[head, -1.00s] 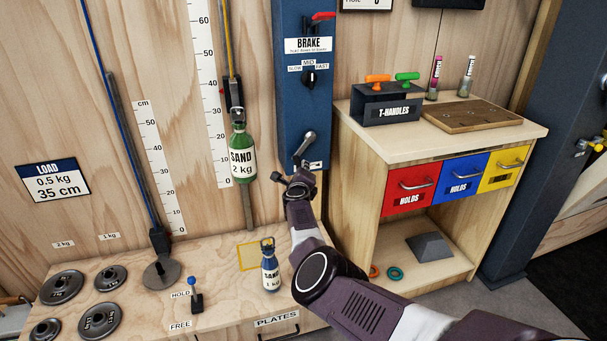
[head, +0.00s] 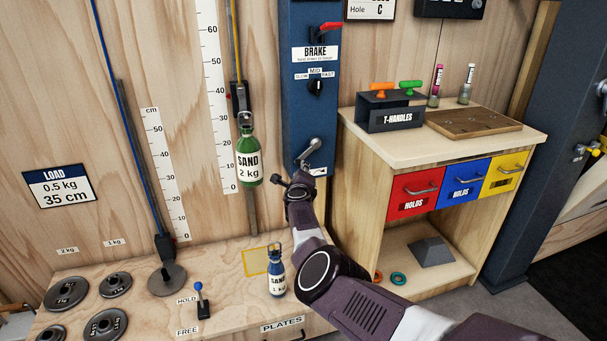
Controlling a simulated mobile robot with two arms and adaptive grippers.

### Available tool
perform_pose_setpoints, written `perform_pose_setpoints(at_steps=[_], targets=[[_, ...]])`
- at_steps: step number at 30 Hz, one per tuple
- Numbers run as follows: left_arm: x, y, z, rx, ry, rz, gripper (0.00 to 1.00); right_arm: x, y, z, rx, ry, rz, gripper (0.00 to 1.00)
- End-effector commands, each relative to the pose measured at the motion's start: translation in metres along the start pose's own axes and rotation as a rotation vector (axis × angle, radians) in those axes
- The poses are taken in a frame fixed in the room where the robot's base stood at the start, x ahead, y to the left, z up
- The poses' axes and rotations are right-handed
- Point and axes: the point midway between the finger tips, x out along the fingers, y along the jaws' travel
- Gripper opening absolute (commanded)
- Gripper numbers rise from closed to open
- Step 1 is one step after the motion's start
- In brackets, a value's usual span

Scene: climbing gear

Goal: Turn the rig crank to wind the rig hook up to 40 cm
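The rig crank (head: 310,150) sits low on the blue post (head: 308,110), its arm slanted. My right gripper (head: 295,184) is just below it; its fingers are small and partly hidden by the wrist, so I cannot tell whether they touch the crank or are shut. The green 2 kg sand bottle (head: 248,158) hangs upright in the air from the dark rig hook (head: 241,100), beside the tall scale (head: 214,90). The hook's exact reading is unclear; the bottle's top looks near the 30 mark. My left gripper is out of view.
The brake (head: 315,75) has a red lever above a speed knob. A blue 1 kg bottle (head: 277,272) stands on the wooden bench (head: 225,300) near a yellow outline. Weight plates (head: 66,292) lie at left. A cabinet with drawers (head: 413,192) stands right of the post.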

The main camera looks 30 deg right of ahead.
Motion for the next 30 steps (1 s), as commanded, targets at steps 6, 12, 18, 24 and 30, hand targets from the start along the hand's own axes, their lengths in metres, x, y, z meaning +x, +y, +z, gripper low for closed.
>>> perform_pose_setpoints(at_steps=[6, 12, 18, 24, 30], targets=[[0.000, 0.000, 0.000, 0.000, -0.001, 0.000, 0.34, 0.001, -0.001, -0.006, 0.001, 0.009, -0.003, 0.34], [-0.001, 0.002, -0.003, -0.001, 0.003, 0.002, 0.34, 0.001, -0.004, -0.005, 0.004, 0.010, -0.006, 0.34], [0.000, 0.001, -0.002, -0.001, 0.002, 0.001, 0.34, -0.001, -0.016, 0.003, 0.010, 0.008, -0.007, 0.34], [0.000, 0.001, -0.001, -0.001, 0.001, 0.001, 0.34, -0.005, -0.032, 0.010, 0.008, 0.010, -0.010, 0.34], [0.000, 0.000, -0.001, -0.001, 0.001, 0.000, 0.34, -0.008, -0.050, 0.019, 0.007, 0.010, -0.013, 0.34]])
